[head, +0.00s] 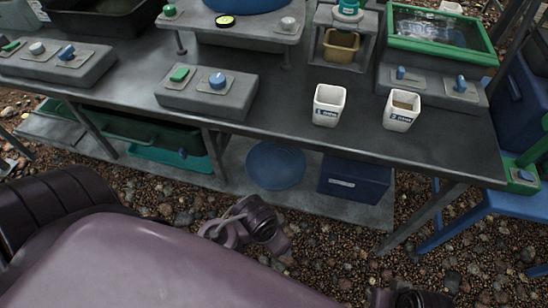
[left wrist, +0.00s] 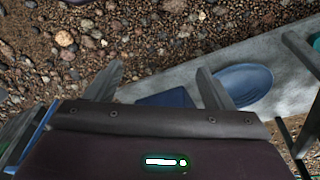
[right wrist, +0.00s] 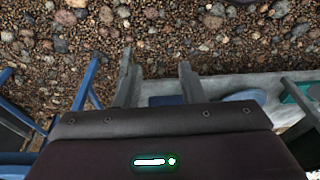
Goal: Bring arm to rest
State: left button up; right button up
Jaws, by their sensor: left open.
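My left gripper (left wrist: 159,68) shows in the left wrist view with its two fingers wide apart and nothing between them. My right gripper (right wrist: 158,68) shows in the right wrist view with its fingers apart, closer together than the left ones, and empty. Both wrist views look down past the fingers at gravel and a low grey shelf. In the head view, parts of my arms show low in front of the table, at lower centre and at the bottom right edge. The fingers cannot be made out clearly there. Neither gripper appears to touch anything.
The grey table (head: 290,118) carries a white cup (head: 328,106), a second white cup (head: 401,112), button boxes and a green-framed tray (head: 440,64). Below are a blue basin (head: 275,166) and a dark blue bin (head: 354,179). A blue stand (head: 490,206) is at right. Gravel lies in front.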

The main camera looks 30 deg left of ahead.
dwell(0.4)
pick_arm(q)
jog(key=s+a+f+p, duration=0.2)
jog(key=s+f+p, duration=0.1)
jog(key=f+p, duration=0.8)
pick_arm(e)
jog(key=s+d+f, duration=0.2)
jog(key=s+f, duration=0.1)
jog(key=f, duration=0.8)
pick_arm(q)
jog(key=s+a+f+p, duration=0.2)
jog(key=s+a+p, duration=0.1)
jog(key=s+p, duration=0.2)
jog(key=s+a+f+n+g+y+p, duration=0.1)
jog(key=s+a+f+p, duration=0.2)
jog(key=s, duration=0.6)
jog(key=shift+s+a+f+p, duration=0.2)
jog(key=shift+s+f+p, duration=0.2)
jog(key=shift+p, duration=0.55)
jog(key=shift+s+f, duration=0.1)
jog(key=shift+s, duration=0.1)
pick_arm(e)
jog(key=s+d+f, duration=0.3)
jog(key=s, duration=0.4)
jog(key=s+d+f+m+g+h, duration=0.1)
jog(key=s+d+f, duration=0.2)
jog(key=s, duration=0.5)
jog(key=shift+s+d, duration=0.15)
jog(key=shift+d, duration=0.15)
